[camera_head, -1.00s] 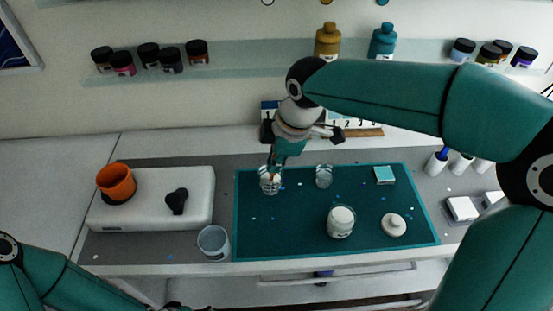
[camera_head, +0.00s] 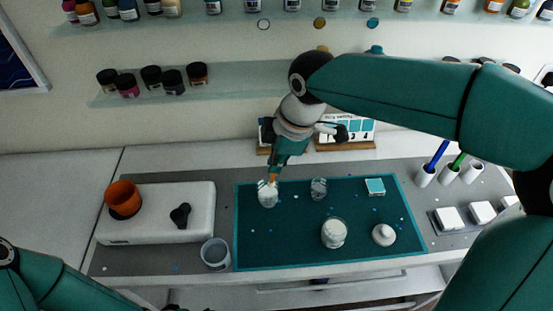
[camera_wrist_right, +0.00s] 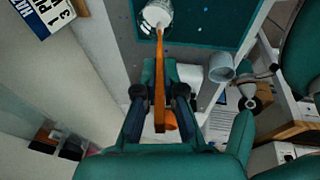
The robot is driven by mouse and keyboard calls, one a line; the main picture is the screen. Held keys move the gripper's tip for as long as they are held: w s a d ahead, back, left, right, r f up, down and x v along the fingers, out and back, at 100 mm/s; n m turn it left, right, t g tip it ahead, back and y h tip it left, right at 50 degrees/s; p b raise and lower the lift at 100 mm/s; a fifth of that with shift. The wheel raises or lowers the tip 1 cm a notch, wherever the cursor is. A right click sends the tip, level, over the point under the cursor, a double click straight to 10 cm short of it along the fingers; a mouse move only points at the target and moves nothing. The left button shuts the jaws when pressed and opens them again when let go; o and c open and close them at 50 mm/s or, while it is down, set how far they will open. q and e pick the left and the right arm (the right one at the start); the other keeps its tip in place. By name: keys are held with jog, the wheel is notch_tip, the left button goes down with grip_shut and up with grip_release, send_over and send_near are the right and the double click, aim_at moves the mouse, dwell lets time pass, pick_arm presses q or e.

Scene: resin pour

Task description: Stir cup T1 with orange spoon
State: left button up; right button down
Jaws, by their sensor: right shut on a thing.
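My right gripper (camera_head: 279,164) is shut on the orange spoon (camera_wrist_right: 161,75), above a clear cup (camera_head: 267,197) with whitish contents at the left of the teal mat (camera_head: 290,250). In the head view a little of the spoon (camera_head: 273,178) shows between gripper and cup. In the right wrist view the spoon runs from the gripper (camera_wrist_right: 159,100) to the mouth of the cup (camera_wrist_right: 156,14). Its far end is at or inside the cup; the depth is hard to tell. No T1 label is readable. My left arm shows at the lower left; its gripper is out of view.
A second clear cup (camera_head: 318,188), a white-filled jar (camera_head: 333,234) and a round white lid (camera_head: 384,235) are on the mat. An orange cup (camera_head: 123,198) sits on a white block (camera_head: 180,228) at left. An empty clear cup (camera_head: 215,254) stands near the front edge.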

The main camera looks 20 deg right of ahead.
dwell(0.3)
notch_tip(320, 180, up, 5)
jog(key=p, duration=0.4)
dwell(0.5)
